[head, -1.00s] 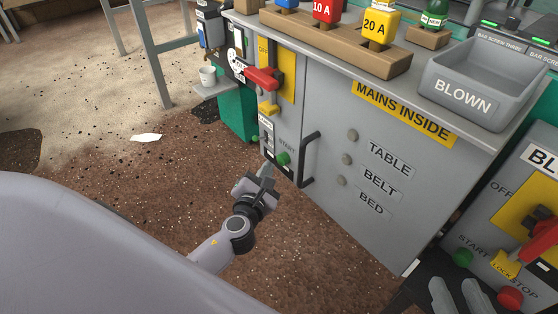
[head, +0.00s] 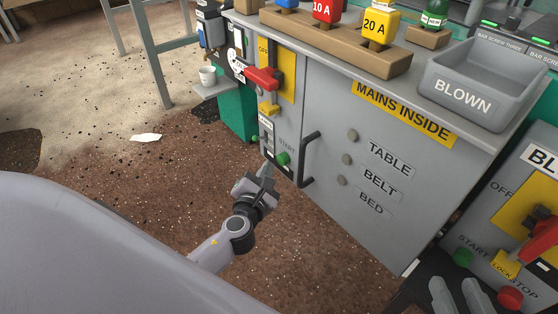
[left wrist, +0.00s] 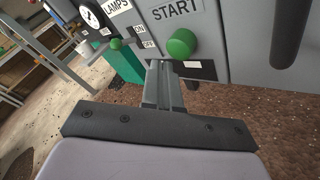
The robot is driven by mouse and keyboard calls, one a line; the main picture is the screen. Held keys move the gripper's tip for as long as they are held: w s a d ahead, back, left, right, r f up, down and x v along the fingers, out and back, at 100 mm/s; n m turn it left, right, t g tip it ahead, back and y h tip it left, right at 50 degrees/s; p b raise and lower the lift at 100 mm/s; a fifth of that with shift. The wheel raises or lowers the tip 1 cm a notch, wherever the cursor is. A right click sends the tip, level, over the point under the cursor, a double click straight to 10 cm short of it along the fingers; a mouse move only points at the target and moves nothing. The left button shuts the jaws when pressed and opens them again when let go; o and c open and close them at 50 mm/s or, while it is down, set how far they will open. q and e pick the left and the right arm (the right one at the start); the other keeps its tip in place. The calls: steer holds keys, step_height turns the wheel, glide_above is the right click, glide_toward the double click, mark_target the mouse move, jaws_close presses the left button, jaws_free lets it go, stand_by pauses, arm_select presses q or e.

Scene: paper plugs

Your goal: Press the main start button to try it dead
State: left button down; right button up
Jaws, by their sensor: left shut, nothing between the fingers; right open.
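The green main start button (head: 283,158) sits on the grey cabinet front under the word START, left of the dark door handle. It also shows in the left wrist view (left wrist: 181,43), just beyond my fingertips and slightly to their right. My left gripper (head: 267,168) is shut and empty, its tips close to the cabinet face below and left of the button. In the left wrist view a small gap seems to lie between tips and button; exact contact I cannot tell. My right gripper (head: 457,297) is open at the lower right, in front of another panel.
A red switch handle (head: 262,78) on a yellow plate is above the button. The dark door handle (head: 309,159) stands out to its right. The BLOWN bin (head: 462,99) and fuse rack (head: 330,42) are on top. The right panel has its own green button (head: 463,257).

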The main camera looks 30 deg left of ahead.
stand_by(0.7)
arm_select(q)
steer(key=shift+w+d, duration=0.15)
steer(key=shift+w, duration=0.25)
steer(key=shift+w+d, duration=0.2)
steer(key=shift+w, duration=0.25)
stand_by(0.5)
stand_by(0.4)
steer(key=shift+s+a+p, duration=0.35)
steer(key=shift+s+p, duration=0.1)
steer(key=shift+s, duration=0.4)
steer(key=shift+s, duration=0.1)
steer(key=shift+s+a+p, duration=0.15)
steer(key=shift+s+a, duration=0.2)
steer(key=shift+s, duration=0.4)
steer(key=shift+s+a+p, duration=0.1)
steer(key=shift+s+a, duration=0.2)
steer(key=shift+s, duration=0.45)
steer(key=shift+s+a+p, duration=0.15)
steer(key=shift+s+a, duration=0.2)
steer(key=shift+s, duration=0.4)
